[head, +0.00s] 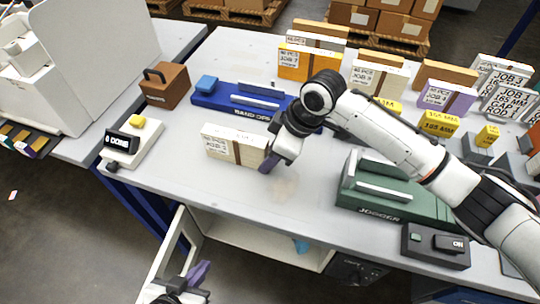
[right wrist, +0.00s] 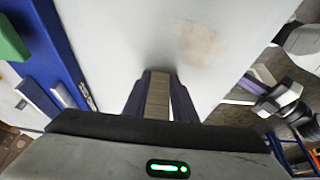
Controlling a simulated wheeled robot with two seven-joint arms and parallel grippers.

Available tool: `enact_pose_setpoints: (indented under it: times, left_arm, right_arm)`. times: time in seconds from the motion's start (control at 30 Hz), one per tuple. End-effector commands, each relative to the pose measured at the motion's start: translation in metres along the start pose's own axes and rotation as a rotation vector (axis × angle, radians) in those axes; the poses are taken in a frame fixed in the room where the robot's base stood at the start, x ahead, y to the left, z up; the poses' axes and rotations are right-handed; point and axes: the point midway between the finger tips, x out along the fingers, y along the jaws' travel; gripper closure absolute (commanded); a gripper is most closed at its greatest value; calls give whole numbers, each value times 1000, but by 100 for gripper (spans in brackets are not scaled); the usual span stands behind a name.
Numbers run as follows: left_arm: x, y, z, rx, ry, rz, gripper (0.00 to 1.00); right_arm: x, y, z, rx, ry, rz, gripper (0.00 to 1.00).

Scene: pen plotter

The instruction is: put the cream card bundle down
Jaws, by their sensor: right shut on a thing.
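The cream card bundle (head: 228,146) has a printed label on its left and a brown band, and stands on its long edge. My right gripper (head: 271,160) is shut on its right end. In the right wrist view the bundle (right wrist: 158,95) shows edge-on between the two purple fingers. Its lower edge is at or close to the grey tabletop (head: 215,185); I cannot tell whether they touch. My left gripper (head: 192,280) is low at the bottom edge, in front of the table and away from the bundle. Its finger gap is not clear.
A blue banding machine (head: 235,101) lies behind the bundle. A small white device with a display (head: 128,143) and a brown box (head: 165,85) are left. A green jogger (head: 385,195) is right. Labelled bundles (head: 295,62) stand at the back. The tabletop in front is clear.

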Motion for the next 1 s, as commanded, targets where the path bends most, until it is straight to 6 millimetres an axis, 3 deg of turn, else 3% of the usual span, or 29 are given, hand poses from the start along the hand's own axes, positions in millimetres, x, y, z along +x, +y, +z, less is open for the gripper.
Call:
enact_pose_setpoints:
  times: [0.03, 0.07, 0.17, 0.57, 1.0]
  left_arm:
    - [0, 0, -2, 0, 2, 0, 100]
    - [0, 0, -2, 0, 3, 0, 100]
    - [0, 0, -2, 1, 3, 0, 100]
    - [0, 0, -1, 0, 1, -1, 100]
    - [-4, 0, 0, -1, -4, 0, 100]
  right_arm:
    - [1, 0, 0, 0, 1, 0, 100]
    - [1, 0, 1, 0, 0, 0, 70]
    - [1, 0, 0, 0, 0, 0, 56]
    - [-8, 0, -1, -1, 2, 1, 56]
    - [-96, 1, -1, -1, 1, 2, 56]
